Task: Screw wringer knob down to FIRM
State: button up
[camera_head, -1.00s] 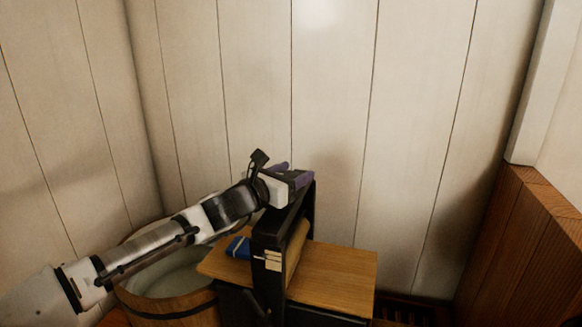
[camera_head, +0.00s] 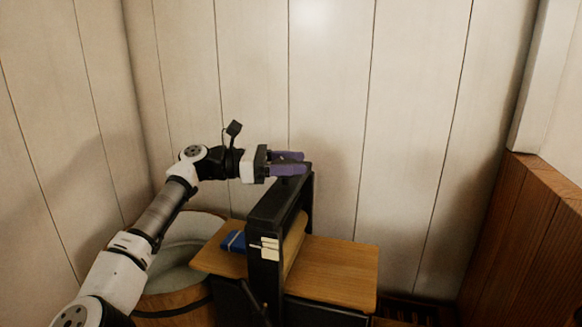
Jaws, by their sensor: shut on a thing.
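The wringer (camera_head: 264,243) is a black upright frame with a pale roller (camera_head: 296,240), standing on a wooden board. My gripper (camera_head: 303,163) is at the top of the frame, level and pointing right, with its purple fingers shut. The knob is hidden between or behind the fingers, so I cannot see its shape or how far down it is. Pale labels (camera_head: 270,248) with a small pointer are on the frame's near face; their writing is too small to read.
A blue folded item (camera_head: 234,241) lies on the board (camera_head: 335,272) left of the frame. A wooden tub (camera_head: 172,303) stands at the lower left. White plank walls close in behind and left. A brown wooden partition (camera_head: 525,240) is at the right.

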jog(key=m+g, duration=0.1)
jog(key=m+g+p, duration=0.1)
jog(key=g, duration=0.1)
jog(key=m+g+p, duration=0.1)
jog(key=g, duration=0.1)
jog(key=shift+s+d+r+y, duration=0.1)
jog(key=shift+s+r+y, duration=0.05)
jog(key=shift+r+y, duration=0.15)
jog(key=shift+s+f+m+g+y+p, duration=0.15)
jog(key=shift+m+g+y+p, duration=0.55)
jog(key=shift+g, duration=0.5)
jog(key=shift+m, duration=0.3)
jog(key=o, duration=1)
